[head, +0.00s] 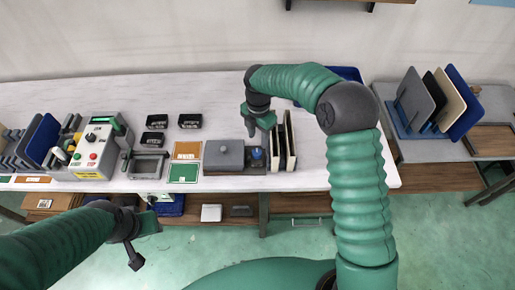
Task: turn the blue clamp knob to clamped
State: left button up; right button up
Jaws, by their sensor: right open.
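The blue clamp knob (257,153) sits at the right end of a dark fixture on the white table, beside a grey block (224,154). It is small, and I cannot tell which way it is turned. My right gripper (258,124) is open and empty, above and just behind the knob in the picture, pointing down. I see no contact with the knob. My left gripper (142,240) is low at the front left, in front of the table and far from the knob. Its jaw opening is unclear.
Upright dark and tan panels (285,147) stand close to the right of the knob. A control box (98,147) with buttons is at the left. Orange (187,150) and green (183,173) cards lie left of the fixture. A blue tray (346,73) is behind my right arm.

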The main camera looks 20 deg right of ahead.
aim_at(257, 152)
jog(key=f, duration=0.8)
jog(key=shift+a+f, duration=0.15)
jog(key=shift+a, duration=0.25)
jog(key=shift+w+d+f, duration=0.15)
jog(key=shift+d+f, duration=0.05)
jog(key=shift+f, duration=0.1)
grip_shut()
